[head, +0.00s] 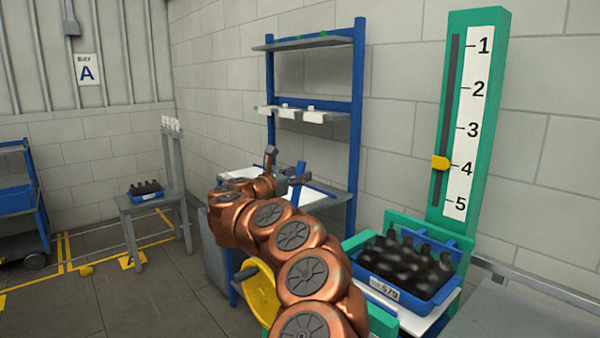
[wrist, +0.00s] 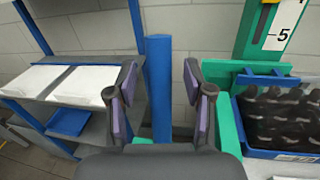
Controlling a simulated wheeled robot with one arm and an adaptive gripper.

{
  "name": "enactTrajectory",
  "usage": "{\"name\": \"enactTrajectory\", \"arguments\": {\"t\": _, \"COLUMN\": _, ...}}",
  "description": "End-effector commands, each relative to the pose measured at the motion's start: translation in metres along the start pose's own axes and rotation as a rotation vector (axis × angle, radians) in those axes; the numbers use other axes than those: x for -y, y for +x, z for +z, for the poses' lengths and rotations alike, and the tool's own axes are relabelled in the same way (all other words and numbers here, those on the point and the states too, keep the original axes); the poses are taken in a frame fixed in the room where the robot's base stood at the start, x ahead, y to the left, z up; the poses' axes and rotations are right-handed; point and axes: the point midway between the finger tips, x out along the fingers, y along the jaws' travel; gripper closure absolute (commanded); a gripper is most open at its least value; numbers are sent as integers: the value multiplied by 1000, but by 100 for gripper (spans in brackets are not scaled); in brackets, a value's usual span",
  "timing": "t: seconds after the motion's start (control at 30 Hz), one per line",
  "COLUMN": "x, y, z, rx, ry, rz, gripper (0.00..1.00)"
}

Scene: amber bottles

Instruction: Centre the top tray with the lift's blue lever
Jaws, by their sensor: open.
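The lift has a green column (head: 476,120) with a scale from 1 to 5, and its yellow pointer (head: 441,162) is close to 4. The top tray (head: 405,290), blue and labelled 579, holds several dark bottles on the lift; its left part shows in the wrist view (wrist: 275,153). The blue lever (wrist: 158,88) stands upright between the two fingers of my gripper (wrist: 160,90), with a gap on each side. In the head view the lever (head: 298,172) is partly hidden by my gripper (head: 285,170). My gripper is open and empty.
A blue-framed shelf rack (head: 357,110) with white bins stands behind my arm, against the wall. A grey stand (head: 150,205) with another small bottle tray (head: 146,195) is at the left. A blue cart (head: 22,215) is at the far left.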

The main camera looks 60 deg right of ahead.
Motion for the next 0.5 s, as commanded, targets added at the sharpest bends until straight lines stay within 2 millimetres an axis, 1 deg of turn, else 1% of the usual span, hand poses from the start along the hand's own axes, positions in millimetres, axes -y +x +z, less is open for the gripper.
{"name": "enactTrajectory", "arguments": {"t": 0.03, "x": 1, "y": 6, "z": 1, "rx": 1, "ry": -1, "rz": -3, "gripper": 48}}
{"name": "enactTrajectory", "arguments": {"t": 0.13, "x": 0, "y": 12, "z": 0, "rx": 0, "ry": -1, "rz": 1, "gripper": 48}}
{"name": "enactTrajectory", "arguments": {"t": 0.4, "x": -1, "y": 14, "z": -1, "rx": -1, "ry": -1, "rz": 3, "gripper": 48}}
{"name": "enactTrajectory", "arguments": {"t": 0.43, "x": -1, "y": 14, "z": -1, "rx": -1, "ry": 0, "rz": 3, "gripper": 49}}
{"name": "enactTrajectory", "arguments": {"t": 0.5, "x": -1, "y": 14, "z": -1, "rx": -1, "ry": 0, "rz": 3, "gripper": 57}}
